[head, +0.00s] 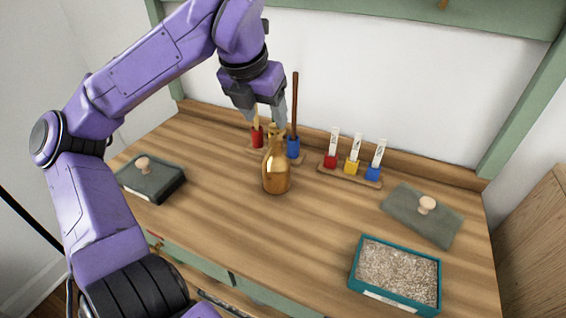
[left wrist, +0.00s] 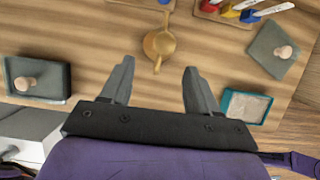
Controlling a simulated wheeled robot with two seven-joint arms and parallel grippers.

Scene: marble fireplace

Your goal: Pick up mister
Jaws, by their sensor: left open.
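The mister (head: 276,172) is a gold, bottle-shaped vessel with a narrow neck and a spray top. It stands upright near the middle of the wooden table. In the left wrist view the mister (left wrist: 159,44) shows from above, ahead of the fingertips and between their lines. My left gripper (head: 265,118) points down over the mister's top in the head view. In the left wrist view the left gripper (left wrist: 158,66) is open, with its two fingers wide apart and nothing between them. Whether a finger touches the mister cannot be told. My right gripper is in neither view.
Behind the mister stands a rack with a red holder (head: 257,137) and a blue holder (head: 293,147) with sticks. A dark lidded box (head: 152,178) stands left; a grey lid (head: 424,212) and teal tray (head: 397,274) lie right.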

